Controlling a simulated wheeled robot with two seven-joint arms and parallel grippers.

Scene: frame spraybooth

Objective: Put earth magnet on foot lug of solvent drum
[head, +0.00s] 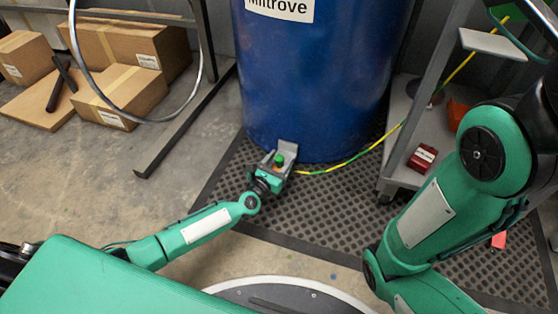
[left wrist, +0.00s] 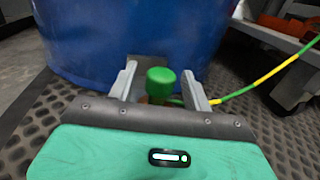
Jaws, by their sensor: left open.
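The blue solvent drum (head: 310,80) stands upright on a dark mat and fills the top of the left wrist view (left wrist: 130,35). The earth magnet has a green cap (head: 280,159) and sits low at the drum's front. In the left wrist view the green-capped magnet (left wrist: 160,80) is between the fingers, with gaps at both sides. My left gripper (head: 278,163) is open around it, its fingers pointing at the drum. A grey-brown plate, seemingly the foot lug (left wrist: 150,61), shows just behind the cap. The magnet's lower part is hidden, so contact with the lug is unclear. My right gripper is out of view.
A yellow-green cable (head: 385,139) runs from near the magnet up to the right, past a grey cart (head: 393,160) holding a red box (head: 422,157). The perforated mat (head: 330,205) is mostly clear. Cardboard boxes (head: 130,95) and a metal frame (head: 187,120) stand left.

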